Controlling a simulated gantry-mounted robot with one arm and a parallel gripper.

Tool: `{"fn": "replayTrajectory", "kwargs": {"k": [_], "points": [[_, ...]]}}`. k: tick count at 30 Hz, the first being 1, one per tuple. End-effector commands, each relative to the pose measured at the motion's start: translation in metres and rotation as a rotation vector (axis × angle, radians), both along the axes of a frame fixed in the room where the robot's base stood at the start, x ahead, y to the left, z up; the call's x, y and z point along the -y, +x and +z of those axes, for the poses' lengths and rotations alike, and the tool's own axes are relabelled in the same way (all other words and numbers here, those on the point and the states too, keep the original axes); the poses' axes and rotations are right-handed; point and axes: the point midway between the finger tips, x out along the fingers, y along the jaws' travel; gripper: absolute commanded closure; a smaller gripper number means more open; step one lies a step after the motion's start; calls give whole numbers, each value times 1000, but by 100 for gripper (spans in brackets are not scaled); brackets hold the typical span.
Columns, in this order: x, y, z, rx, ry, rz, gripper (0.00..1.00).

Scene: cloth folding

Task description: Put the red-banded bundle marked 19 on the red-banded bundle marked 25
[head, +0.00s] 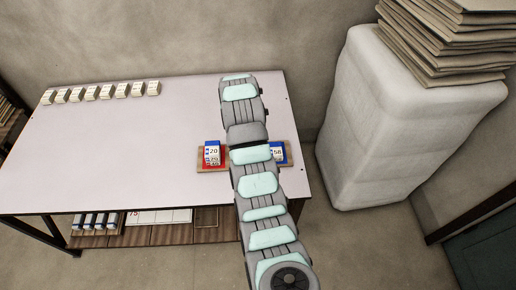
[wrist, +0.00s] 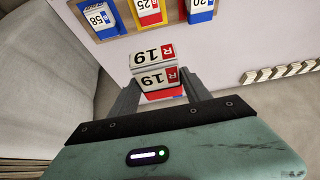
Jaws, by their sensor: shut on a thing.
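My gripper (wrist: 160,82) is shut on the red-banded bundle marked 19 (wrist: 153,57), with one finger at each side of it in the wrist view. Its white faces show 19 beside a red band with an R. The bundle marked 25 (wrist: 148,8) is at the top of the wrist view, in the tray (wrist: 121,20), cut off by the frame edge. The held bundle is apart from it. In the head view my arm hides my gripper, the held bundle and the middle of the tray.
Beside the 25 bundle in the tray are the blue bundle marked 58 (head: 278,153) and the blue bundle marked 20 (head: 213,151). A row of several white bundles (head: 105,91) lies at the table's back left. A tall wrapped block (head: 375,125) stands right of the table (head: 120,150).

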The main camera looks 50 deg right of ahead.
Motion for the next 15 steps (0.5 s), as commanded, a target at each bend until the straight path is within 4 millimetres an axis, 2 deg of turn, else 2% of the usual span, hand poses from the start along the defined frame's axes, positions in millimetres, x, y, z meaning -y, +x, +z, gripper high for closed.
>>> {"fn": "replayTrajectory", "kwargs": {"k": [5,15], "points": [[-2,-1,-25,0,3,10,85],[-3,-3,-118,-3,6,8,85]]}}
